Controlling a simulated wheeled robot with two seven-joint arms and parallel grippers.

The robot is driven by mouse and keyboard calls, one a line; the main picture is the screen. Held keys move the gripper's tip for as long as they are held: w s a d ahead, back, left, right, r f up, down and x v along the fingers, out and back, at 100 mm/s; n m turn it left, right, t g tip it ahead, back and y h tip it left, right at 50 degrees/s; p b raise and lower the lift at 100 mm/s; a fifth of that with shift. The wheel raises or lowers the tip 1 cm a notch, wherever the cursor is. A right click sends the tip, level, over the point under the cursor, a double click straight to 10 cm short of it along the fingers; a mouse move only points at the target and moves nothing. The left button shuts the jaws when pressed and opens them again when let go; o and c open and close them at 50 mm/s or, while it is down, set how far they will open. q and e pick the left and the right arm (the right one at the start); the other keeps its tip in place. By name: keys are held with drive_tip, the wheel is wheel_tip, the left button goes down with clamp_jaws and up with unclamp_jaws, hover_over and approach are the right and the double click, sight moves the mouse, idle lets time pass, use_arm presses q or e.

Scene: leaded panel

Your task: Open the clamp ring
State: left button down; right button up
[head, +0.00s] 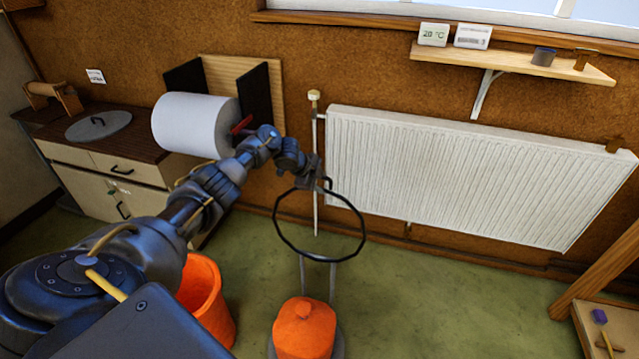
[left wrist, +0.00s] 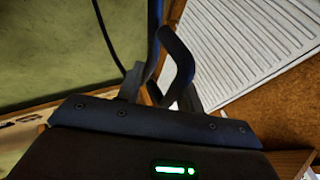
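The clamp ring (head: 363,238) is a thin black hoop. In the head view it hangs in front of the radiator, apart from the floor. My left gripper (head: 318,182) is at the hoop's far upper edge and seems to hold it there. In the left wrist view, the dark fingers (left wrist: 160,88) stand on both sides of a bent dark blue band (left wrist: 178,52), which looks like part of the ring or its lever. A thin black curve of the ring (left wrist: 106,38) runs up to the left. Whether the ring's joint is open is too small to tell. My right gripper is out of view.
An orange bin (head: 205,300) and a round-based stand with an orange lump (head: 305,328) are on the green floor below. A white radiator (head: 460,180) is behind. A paper roll (head: 190,125) and a cabinet (head: 125,170) are at left. A wooden frame (head: 600,265) is at right.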

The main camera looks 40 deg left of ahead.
use_arm(q)
drive_tip(key=c, duration=1.5)
unclamp_jaws()
drive_tip(key=shift+a, duration=0.1)
drive_tip(key=shift+o, duration=0.2)
drive_tip(key=v, duration=1)
drive_tip(key=shift+s+r+b, duration=0.25)
drive_tip(key=shift+r+b, duration=0.05)
drive_tip(key=shift+b, duration=0.15)
drive_tip(key=shift+a, duration=0.1)
